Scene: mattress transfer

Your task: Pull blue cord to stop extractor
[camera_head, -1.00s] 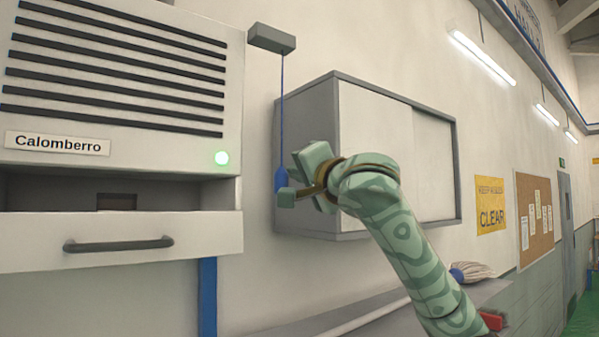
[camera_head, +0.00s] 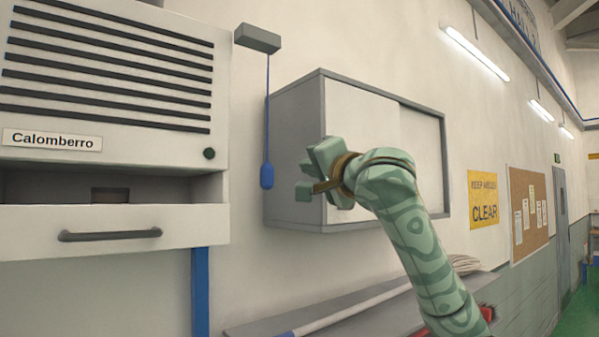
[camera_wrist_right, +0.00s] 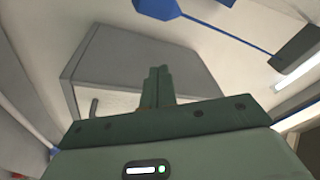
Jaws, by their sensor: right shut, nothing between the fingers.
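The blue cord (camera_head: 267,115) hangs straight down from a grey switch box (camera_head: 257,39) on the wall, with a blue pull handle (camera_head: 267,176) at its end. The extractor (camera_head: 110,110), labelled Calomberro, is at the left, and its round indicator (camera_head: 209,153) is dark. My right gripper (camera_head: 303,178) is to the right of the handle, apart from it, shut and empty. In the right wrist view its fingers (camera_wrist_right: 158,88) are together, and the blue handle (camera_wrist_right: 157,8) shows at the top edge, clear of them. My left gripper is not in view.
A grey and white wall cabinet (camera_head: 360,135) is behind my right gripper. A ledge (camera_head: 250,328) with a mop (camera_head: 360,310) runs below. The extractor's front has a dark bar handle (camera_head: 110,235). Bare wall lies between extractor and cabinet.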

